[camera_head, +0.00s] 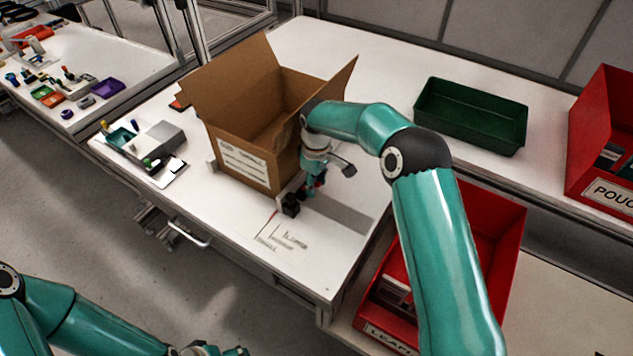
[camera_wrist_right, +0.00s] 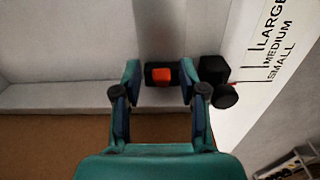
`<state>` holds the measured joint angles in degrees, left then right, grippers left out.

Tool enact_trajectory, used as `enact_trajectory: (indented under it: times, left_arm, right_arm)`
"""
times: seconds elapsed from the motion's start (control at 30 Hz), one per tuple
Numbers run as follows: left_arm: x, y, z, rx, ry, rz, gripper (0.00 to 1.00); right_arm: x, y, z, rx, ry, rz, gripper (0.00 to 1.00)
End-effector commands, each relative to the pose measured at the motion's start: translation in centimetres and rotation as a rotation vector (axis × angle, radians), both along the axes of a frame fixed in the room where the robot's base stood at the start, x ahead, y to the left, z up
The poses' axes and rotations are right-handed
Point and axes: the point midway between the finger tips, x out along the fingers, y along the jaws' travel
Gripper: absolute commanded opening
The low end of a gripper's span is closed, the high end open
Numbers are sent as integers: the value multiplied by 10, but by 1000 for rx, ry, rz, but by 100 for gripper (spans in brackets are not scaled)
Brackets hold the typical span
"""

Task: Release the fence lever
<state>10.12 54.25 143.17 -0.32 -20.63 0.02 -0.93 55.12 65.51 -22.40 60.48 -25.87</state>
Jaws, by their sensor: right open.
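The fence is a pale bar (camera_wrist_right: 55,97) in the right wrist view, running along the brown box. On it is a small black mount with an orange-red part (camera_wrist_right: 161,76), which looks like the fence lever. A black block (camera_wrist_right: 214,69) with a round knob sits just right of it, and this block (camera_head: 290,206) also shows in the head view. My right gripper (camera_wrist_right: 158,80) is open, its two fingers on either side of the orange part, with gaps visible. In the head view the right gripper (camera_head: 313,187) is beside the box. My left gripper (camera_head: 215,350) is cut off at the bottom edge.
An open cardboard box (camera_head: 245,165) stands on the white table beside the fence. Size markings (camera_head: 285,240) lie in front. A green tray (camera_head: 470,115) and red bins (camera_head: 610,140) are to the right. A grey device (camera_head: 160,140) is left.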

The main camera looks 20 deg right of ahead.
Motion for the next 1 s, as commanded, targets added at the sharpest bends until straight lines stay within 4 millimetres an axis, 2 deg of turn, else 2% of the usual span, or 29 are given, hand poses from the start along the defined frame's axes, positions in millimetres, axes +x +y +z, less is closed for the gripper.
enact_trajectory:
  times: [0.13,0.27,0.63,0.77,1.0]
  left_arm:
    - [0,0,1,0,0,0,79]
    - [0,0,1,0,0,0,79]
    - [0,0,0,0,0,0,79]
    - [0,0,0,0,0,0,79]
    - [0,0,0,0,0,0,79]
  right_arm:
    - [0,0,1,1,1,0,42]
    - [0,0,13,0,0,0,42]
    - [1,-1,66,0,-1,0,42]
    - [0,-1,73,1,1,0,42]
    - [0,-1,74,0,1,0,42]
